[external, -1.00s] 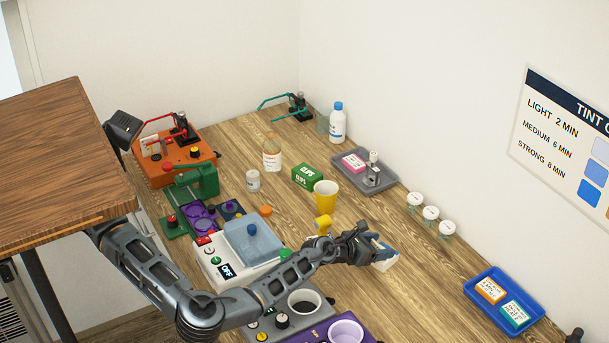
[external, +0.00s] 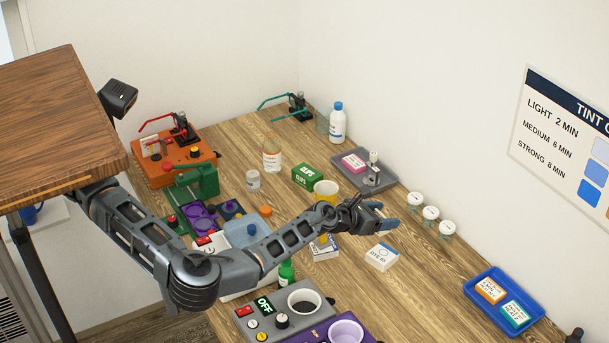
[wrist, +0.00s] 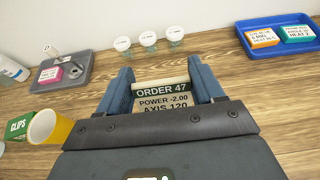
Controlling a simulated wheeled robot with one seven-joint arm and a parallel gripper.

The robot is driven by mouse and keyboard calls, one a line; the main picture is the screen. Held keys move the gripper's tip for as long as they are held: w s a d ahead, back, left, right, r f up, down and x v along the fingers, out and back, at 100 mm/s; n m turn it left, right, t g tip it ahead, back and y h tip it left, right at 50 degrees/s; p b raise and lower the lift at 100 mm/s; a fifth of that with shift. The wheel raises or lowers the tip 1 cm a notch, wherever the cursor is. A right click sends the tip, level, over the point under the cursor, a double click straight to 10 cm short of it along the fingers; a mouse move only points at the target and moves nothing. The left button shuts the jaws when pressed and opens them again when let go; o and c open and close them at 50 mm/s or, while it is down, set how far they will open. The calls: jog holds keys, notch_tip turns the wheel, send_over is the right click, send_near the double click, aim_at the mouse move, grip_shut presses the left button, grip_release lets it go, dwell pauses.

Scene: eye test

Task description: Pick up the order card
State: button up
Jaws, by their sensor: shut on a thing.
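The order card (wrist: 162,98) shows in the wrist view, dark green and tan, reading "ORDER 47", "POWER -2.00" and "AXIS 120". It stands between the two blue fingers of my gripper (wrist: 160,73), which is shut on it. The lower part of the card is hidden behind the gripper body. In the external view my gripper (external: 381,214) is above the wooden bench, right of the yellow cup (external: 326,190). Only a small pale edge of the card shows there by the fingers.
A white dye box (external: 382,257) lies on the bench below my gripper. A blue tray (external: 470,287) with two small boxes is at right. Several lidded jars (external: 431,213) stand along the wall. A grey tray (external: 390,184) and a green clips box (external: 307,176) are behind. Machines crowd the left.

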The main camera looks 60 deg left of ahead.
notch_tip(320, 180, up, 15)
jog(key=p, duration=0.9)
jog(key=d+f+n+y+b, duration=0.2)
jog(key=d+f+b, duration=0.25)
jog(key=b, duration=0.35)
jog(key=n+g+y+b, duration=0.1)
jog(key=n+y+b, duration=0.2)
jog(key=b, duration=0.2)
send_over(384, 251)
notch_tip(384, 251, down, 17)
jog(key=shift+d+f, duration=0.1)
jog(key=shift+f+m, duration=0.2)
jog(key=shift+m, duration=0.1)
jog(key=shift+f, duration=1.85)
